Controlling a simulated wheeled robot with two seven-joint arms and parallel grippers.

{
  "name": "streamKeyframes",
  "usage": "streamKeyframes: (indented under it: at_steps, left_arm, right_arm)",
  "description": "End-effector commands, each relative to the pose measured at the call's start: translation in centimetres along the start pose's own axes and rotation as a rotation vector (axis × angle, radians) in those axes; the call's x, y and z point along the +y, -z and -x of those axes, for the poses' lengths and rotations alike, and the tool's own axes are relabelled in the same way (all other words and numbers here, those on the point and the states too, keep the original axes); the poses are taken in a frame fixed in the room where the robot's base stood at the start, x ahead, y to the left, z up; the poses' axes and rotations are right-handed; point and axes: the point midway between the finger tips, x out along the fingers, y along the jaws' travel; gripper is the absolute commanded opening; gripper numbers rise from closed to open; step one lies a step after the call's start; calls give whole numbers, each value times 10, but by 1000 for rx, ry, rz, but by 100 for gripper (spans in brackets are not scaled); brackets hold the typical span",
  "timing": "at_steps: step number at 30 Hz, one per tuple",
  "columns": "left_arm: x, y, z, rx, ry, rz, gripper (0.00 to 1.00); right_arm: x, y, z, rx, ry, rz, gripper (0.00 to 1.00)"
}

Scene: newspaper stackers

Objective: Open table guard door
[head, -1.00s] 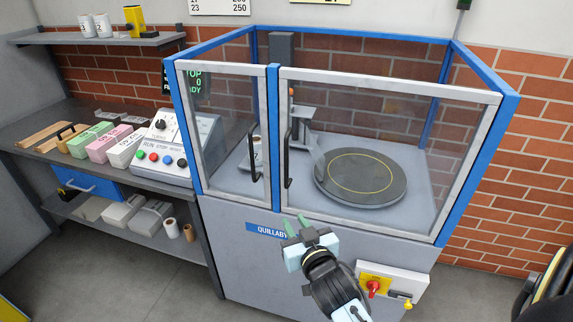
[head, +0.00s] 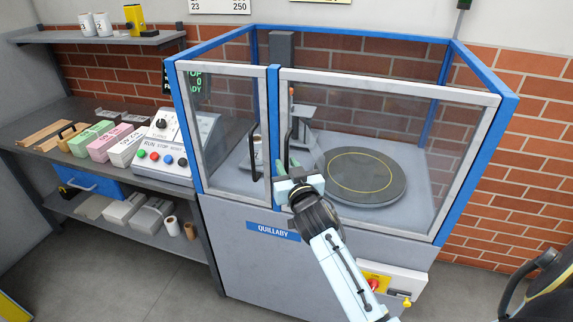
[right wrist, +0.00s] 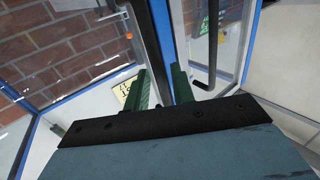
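The table guard door (head: 390,87) is the wide, clear, grey-framed right panel of the blue-framed enclosure; it looks closed. Its black upright handle (head: 289,146) is near the panel's left edge. My right gripper (head: 287,174) is at the lower part of this handle. In the right wrist view, the dark handle bar (right wrist: 147,45) runs between the two green fingers of my right gripper (right wrist: 160,88). The fingers stand apart, with visible gaps beside the bar. My left gripper is not in view.
A narrower left panel has its own black handle (head: 254,152) close by. Inside is a round dark turntable (head: 362,178). A control box (head: 172,150) and several paper bundles stand on the left bench. A red switch (head: 374,284) is on the machine's front.

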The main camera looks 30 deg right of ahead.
Motion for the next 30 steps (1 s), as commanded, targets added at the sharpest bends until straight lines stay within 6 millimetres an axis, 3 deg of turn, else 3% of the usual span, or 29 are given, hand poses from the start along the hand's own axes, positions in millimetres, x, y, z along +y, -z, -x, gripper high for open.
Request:
streamKeyframes:
  at_steps: [12, 18, 30]
  left_arm:
    - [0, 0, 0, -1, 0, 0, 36]
    - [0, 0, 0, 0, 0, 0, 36]
    - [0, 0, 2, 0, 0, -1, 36]
  right_arm:
    - [0, 0, -11, 0, 0, 0, 25]
    - [0, 0, -10, 0, 0, 0, 1]
    - [-4, 1, -8, 0, 12, 0, 0]
